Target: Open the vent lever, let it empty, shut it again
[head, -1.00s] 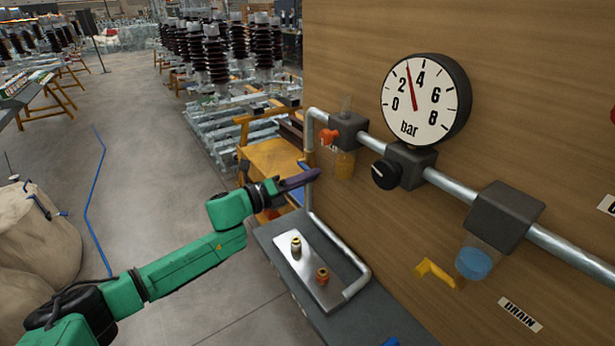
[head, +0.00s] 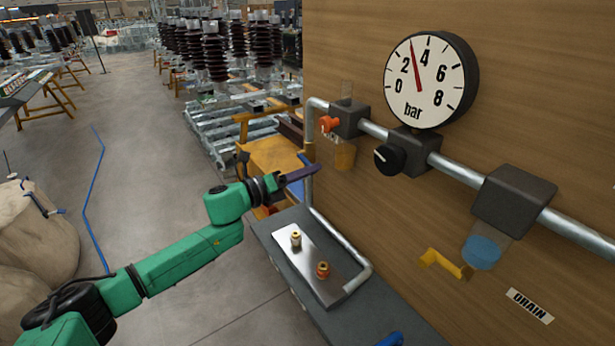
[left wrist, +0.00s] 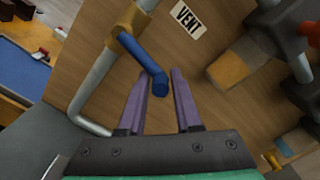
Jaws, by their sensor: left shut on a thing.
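In the head view my left gripper (head: 316,169) is at the vertical pipe at the panel's left edge; the lever is not clearly visible there. The gauge (head: 430,80) needle points between 2 and 4 bar. My right gripper is not in view.
A yellow drain lever (head: 445,264) and a bowl with blue liquid (head: 482,252) are on the panel's right, near the DRAIN label (head: 529,306). A black knob (head: 389,158) sits under the pipe. A metal plate (head: 310,262) with two brass fittings lies below my gripper.

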